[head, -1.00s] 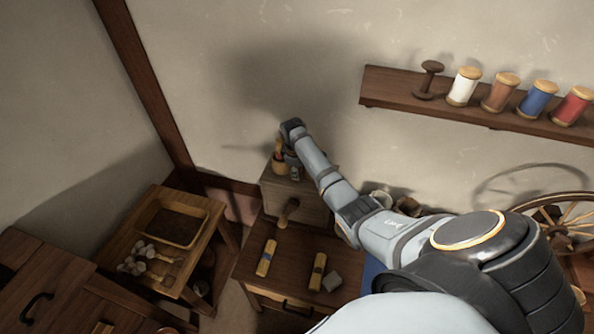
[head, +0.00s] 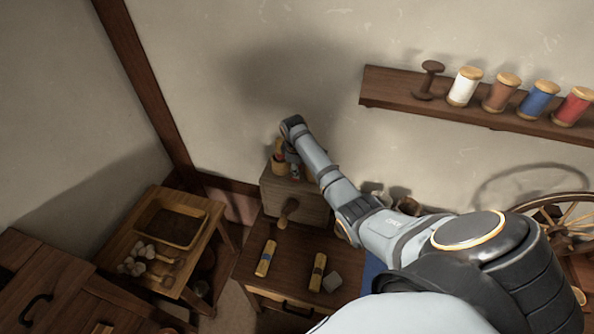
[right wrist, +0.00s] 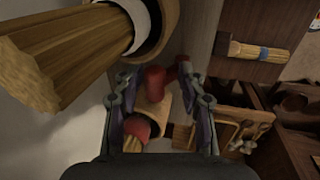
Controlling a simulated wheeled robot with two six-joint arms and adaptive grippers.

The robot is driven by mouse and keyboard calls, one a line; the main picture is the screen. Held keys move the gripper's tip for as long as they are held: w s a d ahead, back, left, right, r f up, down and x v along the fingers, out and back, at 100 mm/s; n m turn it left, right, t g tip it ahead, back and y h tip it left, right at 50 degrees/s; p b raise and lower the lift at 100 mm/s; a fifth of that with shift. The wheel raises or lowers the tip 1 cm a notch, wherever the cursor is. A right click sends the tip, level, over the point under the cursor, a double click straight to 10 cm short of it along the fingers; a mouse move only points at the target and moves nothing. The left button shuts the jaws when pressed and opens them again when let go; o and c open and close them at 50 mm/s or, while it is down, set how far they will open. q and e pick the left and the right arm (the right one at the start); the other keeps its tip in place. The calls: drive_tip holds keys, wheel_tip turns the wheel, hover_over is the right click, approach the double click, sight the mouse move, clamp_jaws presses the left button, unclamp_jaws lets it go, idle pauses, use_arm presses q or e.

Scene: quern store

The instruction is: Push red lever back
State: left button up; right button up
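In the right wrist view, a rounded red piece (right wrist: 155,82), which looks like the red lever, shows between and beyond the fingers of my right gripper (right wrist: 160,105). The fingers are spread wide apart, with no visible grip on anything. A wooden cup (right wrist: 165,117) and a red-bound bristle bundle (right wrist: 136,126) also show low between them. In the head view, my right arm reaches in from the right over a grey-brown box (head: 305,199). The fingers and lever cannot be made out there. Whether a finger touches the lever cannot be told. My left gripper is out of view.
A large bristle bundle (right wrist: 62,55) is close by, upper left. A spool shelf (head: 480,108) hangs right.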

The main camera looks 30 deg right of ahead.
sight(296, 181)
drive_tip(key=o, duration=0.4)
drive_tip(key=shift+f, duration=0.45)
drive_tip(key=shift+c, duration=0.2)
drive_tip(key=shift+s+a+r, duration=0.1)
drive_tip(key=shift+s+a, duration=0.05)
drive_tip(key=shift+a+r, duration=0.1)
drive_tip(key=shift+r, duration=0.25)
drive_tip(key=v, duration=1.1)
drive_tip(key=shift+d+r, duration=0.15)
drive_tip(key=shift+d, duration=0.05)
